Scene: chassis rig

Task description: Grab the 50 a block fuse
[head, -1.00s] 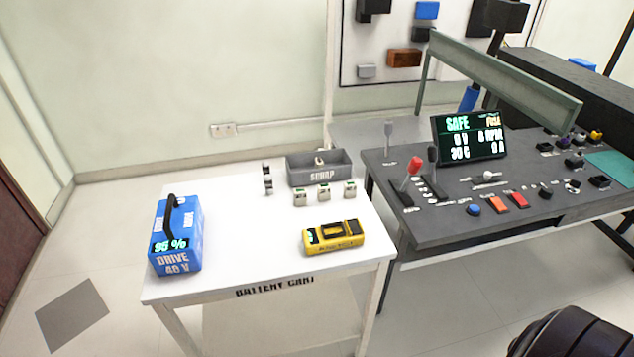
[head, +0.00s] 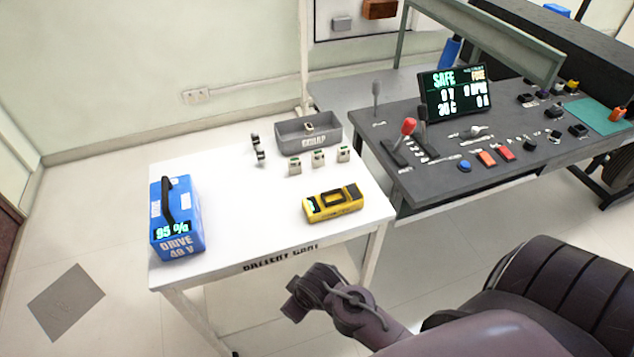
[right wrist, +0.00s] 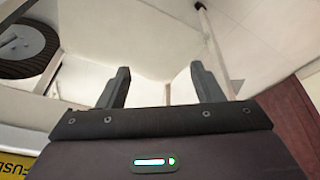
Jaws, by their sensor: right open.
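Three small pale block fuses with dark green tops stand in a row on the white cart, in front of the scrap bin: a left block (head: 295,167), a middle block (head: 318,158) and a right block (head: 343,154). Their ratings are too small to read, so I cannot tell which is 50 A. My right gripper (head: 300,295) is in front of the cart's near edge, well apart from the blocks. In the right wrist view its two fingers (right wrist: 163,90) are spread with nothing between them. My left gripper is not in view.
The white cart (head: 225,190) also holds a blue drive battery (head: 177,225), a yellow device (head: 332,204), the grey scrap bin (head: 308,142) with a small item inside, and two small dark-and-light pieces (head: 258,150). A control console (head: 440,190) stands right. The cart's middle is clear.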

